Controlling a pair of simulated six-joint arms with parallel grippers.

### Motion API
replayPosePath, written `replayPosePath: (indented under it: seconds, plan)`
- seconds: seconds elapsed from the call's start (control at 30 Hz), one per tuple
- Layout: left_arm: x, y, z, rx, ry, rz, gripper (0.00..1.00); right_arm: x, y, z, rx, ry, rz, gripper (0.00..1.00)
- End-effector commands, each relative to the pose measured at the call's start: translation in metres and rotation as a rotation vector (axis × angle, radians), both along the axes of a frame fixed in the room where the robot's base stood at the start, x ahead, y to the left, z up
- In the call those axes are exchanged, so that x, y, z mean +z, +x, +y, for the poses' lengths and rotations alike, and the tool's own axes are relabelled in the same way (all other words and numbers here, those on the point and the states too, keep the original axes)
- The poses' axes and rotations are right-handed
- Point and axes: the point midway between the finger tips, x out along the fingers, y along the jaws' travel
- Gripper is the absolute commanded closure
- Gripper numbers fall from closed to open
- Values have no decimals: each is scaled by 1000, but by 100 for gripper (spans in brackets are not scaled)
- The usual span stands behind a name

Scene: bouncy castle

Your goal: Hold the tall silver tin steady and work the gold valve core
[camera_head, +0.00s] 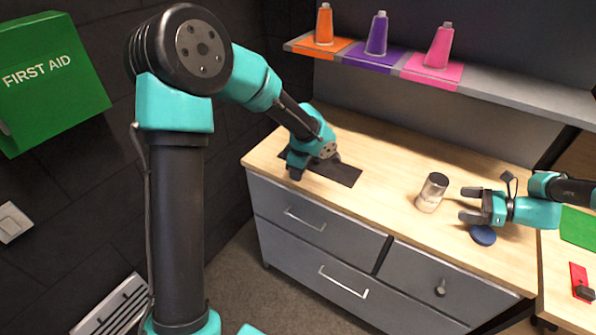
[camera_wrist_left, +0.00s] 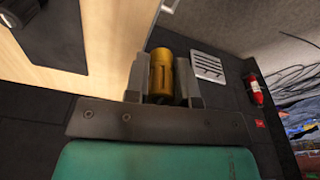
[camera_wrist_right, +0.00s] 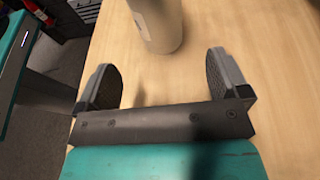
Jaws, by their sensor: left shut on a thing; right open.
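The tall silver tin (camera_head: 432,193) stands upright on the wooden counter, right of centre. It also shows at the top of the right wrist view (camera_wrist_right: 158,22). My right gripper (camera_head: 468,204) is open beside it, on its right, fingers pointing at it with a gap between. Nothing lies between those fingers. My left gripper (camera_head: 314,166) is low near the dark mat (camera_head: 338,172) at the counter's left end. In the left wrist view, the gold valve core (camera_wrist_left: 162,73) sits between its fingers, which are shut on it. The core is hidden in the head view.
A round blue piece (camera_head: 483,236) lies on the counter just below my right gripper. Orange, purple and pink bottles stand on the shelf (camera_head: 520,93) behind. A red item (camera_head: 580,280) lies on the lower right surface. The counter between the mat and the tin is clear.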

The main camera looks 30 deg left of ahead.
Motion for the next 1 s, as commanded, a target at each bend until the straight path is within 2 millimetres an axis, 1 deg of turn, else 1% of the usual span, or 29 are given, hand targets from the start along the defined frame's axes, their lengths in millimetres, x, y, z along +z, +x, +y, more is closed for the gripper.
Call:
replayPosePath:
  seconds: [0.17, 0.7, 0.83, 1.0]
  plan:
    - [0, 0, 0, 0, 0, 0, 99, -5, -1, 15, 2, -1, 1, 6]
    - [0, 0, 0, 0, 0, 0, 99, -23, 0, 74, 1, -1, 0, 6]
    - [0, 0, 0, 0, 0, 0, 99, -26, 0, 84, 2, -1, 0, 6]
    - [0, 0, 0, 0, 0, 0, 99, -28, 0, 90, 1, 0, 0, 6]
